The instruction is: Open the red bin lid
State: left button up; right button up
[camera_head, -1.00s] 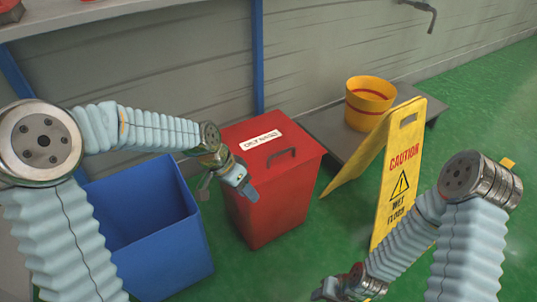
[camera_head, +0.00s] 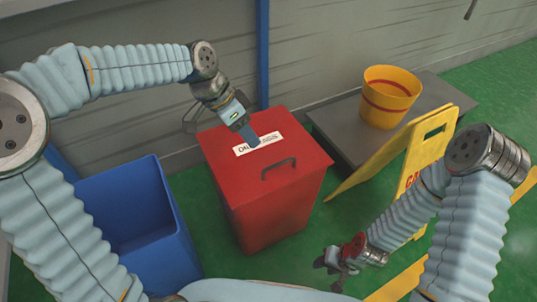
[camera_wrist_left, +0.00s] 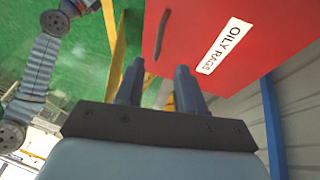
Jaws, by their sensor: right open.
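The red bin (camera_head: 268,218) stands on the green floor with its red lid (camera_head: 300,150) shut. The lid has a dark handle (camera_head: 279,168) near its front edge and a white label (camera_head: 258,144). In the left wrist view the label reads "OILY RAGS" (camera_wrist_left: 218,47), and the handle (camera_wrist_left: 161,34) shows to its left. My left gripper (camera_head: 252,137) is over the lid at the label, behind the handle; contact cannot be told. Its two fingers (camera_wrist_left: 158,85) are apart with nothing between them. My right gripper (camera_head: 338,262) is open and empty, low, right of the bin.
An open blue bin (camera_head: 185,262) stands close left of the red bin. A yellow caution sign (camera_head: 400,155) stands to the right. Behind it, a yellow bucket (camera_head: 388,100) sits on a low grey platform (camera_head: 335,128). A wall with a blue post (camera_head: 262,50) is behind.

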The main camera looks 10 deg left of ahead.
pick_arm(q)
jog(key=b+x, duration=0.1)
jog(key=x, duration=1)
jog(key=shift+d+f, duration=0.1)
jog(key=shift+f, duration=0.25)
grip_shut()
